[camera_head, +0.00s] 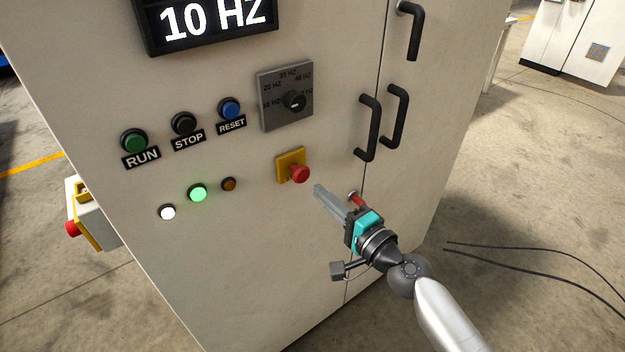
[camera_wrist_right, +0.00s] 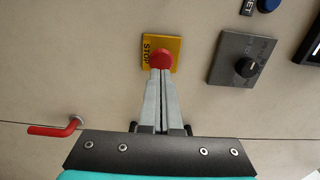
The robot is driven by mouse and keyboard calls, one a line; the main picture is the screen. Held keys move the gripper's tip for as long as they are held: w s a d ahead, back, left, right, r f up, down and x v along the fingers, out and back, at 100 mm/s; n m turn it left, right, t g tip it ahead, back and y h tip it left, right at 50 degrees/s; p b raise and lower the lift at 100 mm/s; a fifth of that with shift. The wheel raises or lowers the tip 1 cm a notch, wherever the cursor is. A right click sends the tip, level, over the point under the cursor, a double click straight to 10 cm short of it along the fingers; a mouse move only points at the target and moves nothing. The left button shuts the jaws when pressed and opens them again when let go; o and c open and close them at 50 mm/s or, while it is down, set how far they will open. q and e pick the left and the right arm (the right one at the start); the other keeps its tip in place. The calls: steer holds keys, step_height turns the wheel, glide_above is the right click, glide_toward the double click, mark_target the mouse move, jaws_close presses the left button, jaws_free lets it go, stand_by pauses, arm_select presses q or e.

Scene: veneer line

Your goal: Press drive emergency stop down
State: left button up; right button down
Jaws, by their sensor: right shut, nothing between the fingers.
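The drive emergency stop (camera_head: 300,173) is a red mushroom button on a yellow square plate (camera_head: 284,160) on the cabinet front. My right gripper (camera_head: 318,190) is shut and empty, its fingertips just below and right of the button in the head view. In the right wrist view the button (camera_wrist_right: 162,58) shows right beyond the tips of the closed fingers (camera_wrist_right: 158,74), on the yellow plate marked STOP (camera_wrist_right: 147,50). I cannot tell whether the fingertips touch it. My left gripper is not in view.
The grey speed selector (camera_head: 286,96) sits above the button, under a display (camera_head: 212,20) reading 10 HZ. RUN (camera_head: 134,140), STOP (camera_head: 184,123) and RESET (camera_head: 229,108) buttons and lamps are to the left. Black door handles (camera_head: 369,128) and a red lever (camera_head: 357,200) stick out nearby.

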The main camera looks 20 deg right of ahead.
mark_target(303, 177)
steer(key=shift+x, duration=2)
